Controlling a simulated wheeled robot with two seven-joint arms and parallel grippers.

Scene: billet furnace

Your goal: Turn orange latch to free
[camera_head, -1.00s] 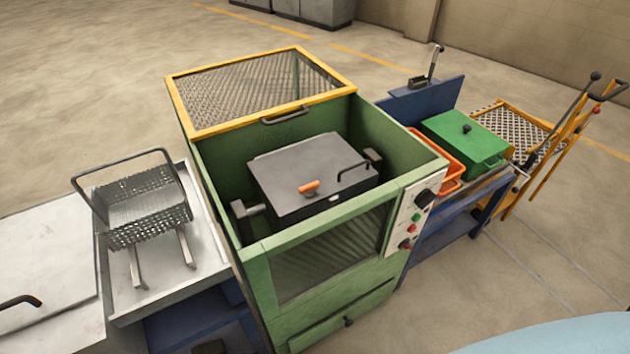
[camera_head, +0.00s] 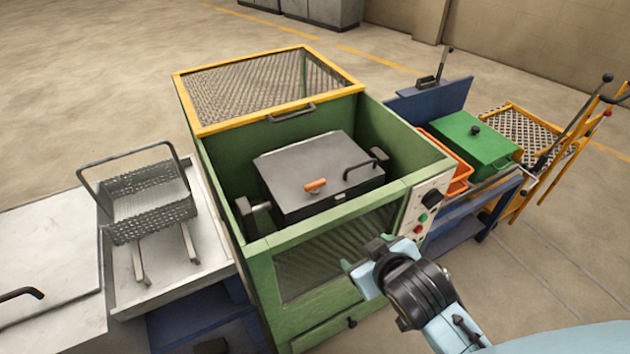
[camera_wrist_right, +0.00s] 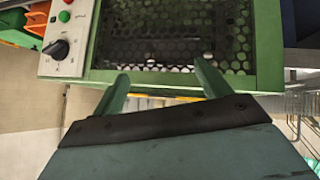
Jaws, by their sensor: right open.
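The orange latch (camera_head: 315,186) is on the front part of the dark grey lid of a box (camera_head: 312,160). The box sits inside the green furnace cabinet (camera_head: 222,170), whose yellow-framed mesh cover (camera_head: 262,92) stands open behind it. My right gripper (camera_head: 358,272) is in front of the cabinet's front panel, lower right of the latch and apart from it. In the right wrist view its two fingers (camera_wrist_right: 160,90) are spread and empty, facing the mesh window (camera_wrist_right: 165,35). The latch is not visible in the right wrist view. My left gripper is not in view.
A control panel (camera_head: 425,212) with a knob and buttons is right of my right gripper. A wire basket (camera_head: 150,205) stands on the left tray. A green lidded box (camera_head: 470,145) and orange bin (camera_head: 455,170) are on the right. The cabinet's front wall stands between gripper and latch.

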